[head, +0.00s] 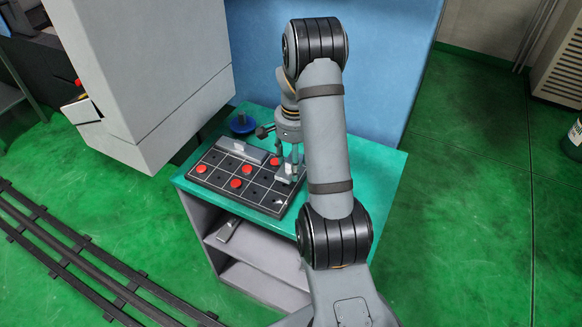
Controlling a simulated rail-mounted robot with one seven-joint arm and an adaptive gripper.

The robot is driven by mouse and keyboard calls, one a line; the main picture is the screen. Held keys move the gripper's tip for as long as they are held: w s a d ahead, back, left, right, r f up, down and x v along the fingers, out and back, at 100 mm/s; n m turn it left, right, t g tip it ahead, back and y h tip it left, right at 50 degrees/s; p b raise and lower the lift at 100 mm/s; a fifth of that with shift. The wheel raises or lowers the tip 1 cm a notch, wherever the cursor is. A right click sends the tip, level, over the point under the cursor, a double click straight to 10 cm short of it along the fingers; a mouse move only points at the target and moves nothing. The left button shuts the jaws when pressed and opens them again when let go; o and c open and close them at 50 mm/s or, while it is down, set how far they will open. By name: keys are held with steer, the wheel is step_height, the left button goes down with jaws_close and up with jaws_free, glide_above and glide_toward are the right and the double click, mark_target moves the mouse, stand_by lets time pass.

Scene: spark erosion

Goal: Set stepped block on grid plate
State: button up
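The grid plate (214,176) is a dark slab with pale lines and several red discs, lying on the green-topped cabinet. A small light grey block with a raised part, seemingly the stepped block (284,174), is at the plate's right end. My gripper (287,166) points down there, with its fingers at the block's upper part. My arm link hides part of the right side. At this size I cannot tell whether the fingers press on the block, or whether its underside touches the plate.
A long grey bar (241,151) lies along the plate's back edge. A blue round object (242,124) stands behind it. A large grey machine housing (150,75) overhangs at left, and a blue panel (385,50) rises behind. The cabinet top (380,165) is clear at right.

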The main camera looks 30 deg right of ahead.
steer(key=shift+w+f, duration=0.4)
steer(key=shift+w, duration=0.05)
step_height(320, 180, down, 3)
steer(key=shift+s+f+p, duration=0.1)
steer(key=shift+p, duration=0.5)
steer(key=shift+f, duration=0.25)
steer(key=shift+f, duration=0.2)
steer(key=o, duration=1.3)
steer(key=shift+o, duration=0.5)
step_height(320, 180, up, 12)
steer(key=shift+r+b, duration=0.2)
steer(key=shift+b, duration=0.3)
